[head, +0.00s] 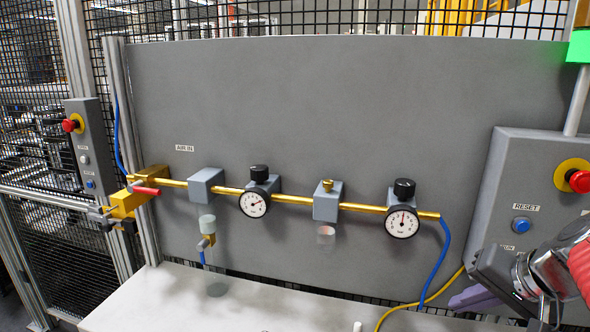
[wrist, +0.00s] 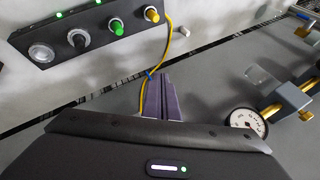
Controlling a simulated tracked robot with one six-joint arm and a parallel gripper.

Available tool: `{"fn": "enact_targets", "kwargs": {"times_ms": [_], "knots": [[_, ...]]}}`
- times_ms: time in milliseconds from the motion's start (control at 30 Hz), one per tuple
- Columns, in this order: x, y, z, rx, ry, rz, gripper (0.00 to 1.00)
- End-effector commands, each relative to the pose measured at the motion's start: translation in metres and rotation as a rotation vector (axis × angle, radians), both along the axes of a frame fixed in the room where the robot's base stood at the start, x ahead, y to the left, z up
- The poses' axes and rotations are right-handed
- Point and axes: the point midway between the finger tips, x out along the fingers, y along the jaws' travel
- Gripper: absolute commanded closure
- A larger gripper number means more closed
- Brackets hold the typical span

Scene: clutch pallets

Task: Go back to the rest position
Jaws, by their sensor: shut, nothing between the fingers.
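My gripper (head: 468,298) is at the lower right of the head view, in front of the grey panel and below the control box. Its purple fingers point left. In the wrist view my gripper (wrist: 161,92) has its two purple fingers together, with nothing held between them. The fingers look clear of the pipework. Part of my wrist is cut off by the right edge of the head view.
A brass pipe (head: 290,199) with two gauges, including the right gauge (head: 402,222), crosses the grey panel (head: 290,110). A control box (head: 510,170) stands right, close to my arm. A yellow cable (head: 400,306) hangs near the fingers. A pale ledge (head: 150,305) lies below.

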Motion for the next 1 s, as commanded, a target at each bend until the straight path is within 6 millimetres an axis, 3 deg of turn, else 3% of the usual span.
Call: {"fn": "enact_targets", "kwargs": {"times_ms": [100, 400, 700, 1000], "knots": [[-0.005, 0.031, -0.021, -0.074, 0.031, 0.120, 1.00], [-0.036, 0.094, -0.036, -0.216, 0.079, 0.272, 1.00], [-0.071, 0.136, -0.049, -0.367, 0.082, 0.408, 1.00], [-0.098, 0.163, -0.060, -0.494, 0.046, 0.528, 1.00]]}}
